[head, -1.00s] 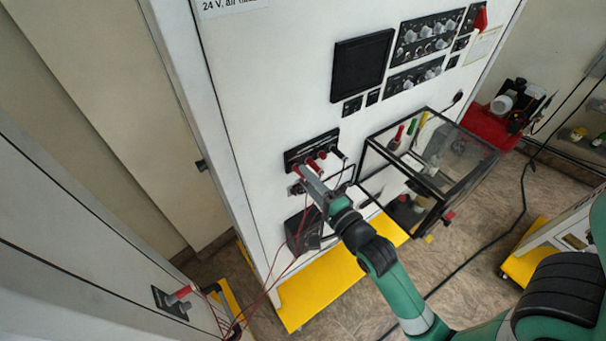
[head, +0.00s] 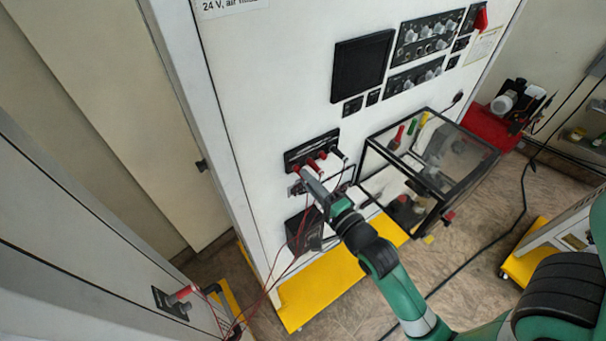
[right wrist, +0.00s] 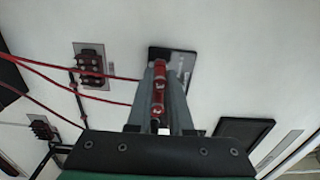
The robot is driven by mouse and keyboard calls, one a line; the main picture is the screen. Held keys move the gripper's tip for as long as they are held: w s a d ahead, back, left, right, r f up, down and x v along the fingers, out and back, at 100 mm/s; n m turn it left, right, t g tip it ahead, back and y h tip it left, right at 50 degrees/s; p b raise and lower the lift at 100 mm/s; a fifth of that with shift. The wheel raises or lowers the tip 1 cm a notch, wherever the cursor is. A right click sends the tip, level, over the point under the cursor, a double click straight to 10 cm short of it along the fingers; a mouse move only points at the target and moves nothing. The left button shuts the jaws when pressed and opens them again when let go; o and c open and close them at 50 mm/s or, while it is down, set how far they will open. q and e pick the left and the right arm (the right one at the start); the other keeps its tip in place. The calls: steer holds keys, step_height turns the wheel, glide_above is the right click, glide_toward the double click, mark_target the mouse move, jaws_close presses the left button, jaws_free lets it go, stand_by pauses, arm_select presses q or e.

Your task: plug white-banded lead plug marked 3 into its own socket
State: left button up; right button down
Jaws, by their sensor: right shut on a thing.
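The black socket strip (head: 312,149) is on the white cabinet front, with several red and black plugs (head: 322,156) standing at it. My right gripper (head: 306,176) is at its lower left end. In the right wrist view the gripper (right wrist: 158,95) is shut on a red plug (right wrist: 158,98), which points at the strip (right wrist: 184,64). My left gripper is not in view.
A glass-sided box (head: 435,165) with a black frame stands right of the strip. Thin red leads (head: 272,285) hang below it. A red plug (head: 182,293) sits at a small plate at lower left. A yellow base (head: 330,287) juts out below.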

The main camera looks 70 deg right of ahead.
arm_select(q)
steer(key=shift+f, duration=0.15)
arm_select(e)
steer(key=shift+v, duration=2.4)
